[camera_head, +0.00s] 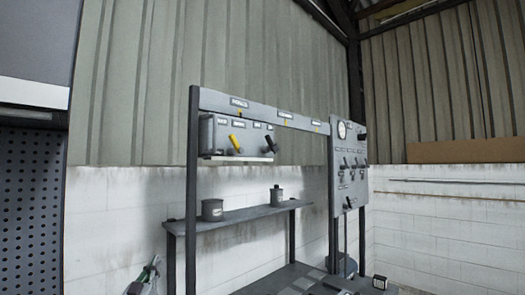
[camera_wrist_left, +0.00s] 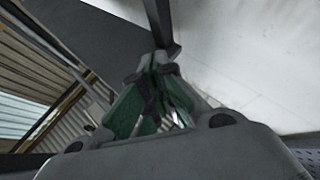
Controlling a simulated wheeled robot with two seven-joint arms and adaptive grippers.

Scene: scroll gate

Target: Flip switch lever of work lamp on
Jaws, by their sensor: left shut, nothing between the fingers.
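A grey switch box (camera_head: 220,133) hangs under the top beam of a dark-framed stand, with small labels too small to read. It carries a yellow lever (camera_head: 235,143) and a black lever (camera_head: 270,144), both tilted. A taller grey panel (camera_head: 347,185) at the right has a dial and several black switches. I cannot tell which lever belongs to the work lamp. My left gripper (camera_head: 147,272) is low at the left, well below and apart from the switch box. In the left wrist view its green-padded fingers (camera_wrist_left: 160,58) are shut and empty. My right gripper is not in view.
A shelf (camera_head: 240,215) below the box holds a grey pot (camera_head: 212,210) and a smaller canister (camera_head: 276,196). A perforated dark panel (camera_head: 30,200) stands at the far left.

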